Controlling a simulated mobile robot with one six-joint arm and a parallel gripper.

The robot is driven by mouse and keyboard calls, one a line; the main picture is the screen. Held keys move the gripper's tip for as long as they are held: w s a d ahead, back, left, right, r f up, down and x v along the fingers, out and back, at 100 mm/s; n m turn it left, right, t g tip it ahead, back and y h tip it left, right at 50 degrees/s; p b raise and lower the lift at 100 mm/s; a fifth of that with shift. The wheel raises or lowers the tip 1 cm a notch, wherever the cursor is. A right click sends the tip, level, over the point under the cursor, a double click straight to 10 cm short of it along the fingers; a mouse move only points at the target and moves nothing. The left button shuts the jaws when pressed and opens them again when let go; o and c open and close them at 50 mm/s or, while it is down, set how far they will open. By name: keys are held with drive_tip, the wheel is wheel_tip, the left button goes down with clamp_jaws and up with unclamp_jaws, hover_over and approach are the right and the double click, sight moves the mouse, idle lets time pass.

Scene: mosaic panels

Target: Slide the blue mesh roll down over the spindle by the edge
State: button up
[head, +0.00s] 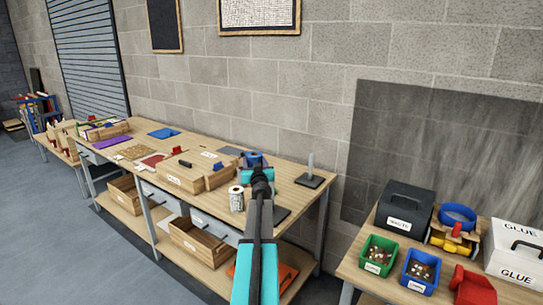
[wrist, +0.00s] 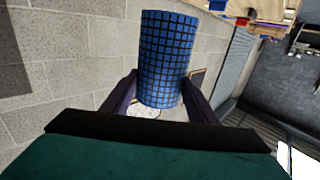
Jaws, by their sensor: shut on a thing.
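The blue mesh roll (wrist: 166,58) is a cylinder with a dark grid. In the wrist view my gripper (wrist: 160,98) is shut on it, with one dark finger on each side near one end. In the head view my gripper (head: 255,163) is over the right part of the workbench, and a bit of the blue roll (head: 251,156) shows behind it. The spindle (head: 311,162) is a thin grey upright post on a dark square base, near the bench's right edge. It is bare and stands to the right of my gripper, apart from the roll.
A pale mesh roll (head: 237,199) stands on the bench (head: 285,206) left of my arm. Wooden boxes (head: 179,170) stand further left. A wall (head: 300,105) rises behind. A second table at right holds a dark toolbox (head: 405,209) and green (head: 378,254) and blue (head: 421,270) bins.

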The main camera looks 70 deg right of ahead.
drive_tip(key=s+d+r+m+g+h, duration=0.1)
drive_tip(key=s+d+r+g, duration=0.1)
drive_tip(key=s, duration=0.4)
drive_tip(key=shift+s+d+m+p, duration=0.25)
drive_tip(key=shift+d+m+p, duration=0.05)
drive_tip(key=shift+d, duration=0.6)
drive_tip(key=shift+f, duration=0.35)
drive_tip(key=shift+f+b, duration=8.9)
drive_tip(key=shift+f, duration=1.4)
drive_tip(key=o, duration=1.4)
drive_tip(key=shift+c, duration=0.2)
drive_tip(key=shift+a+f, duration=0.1)
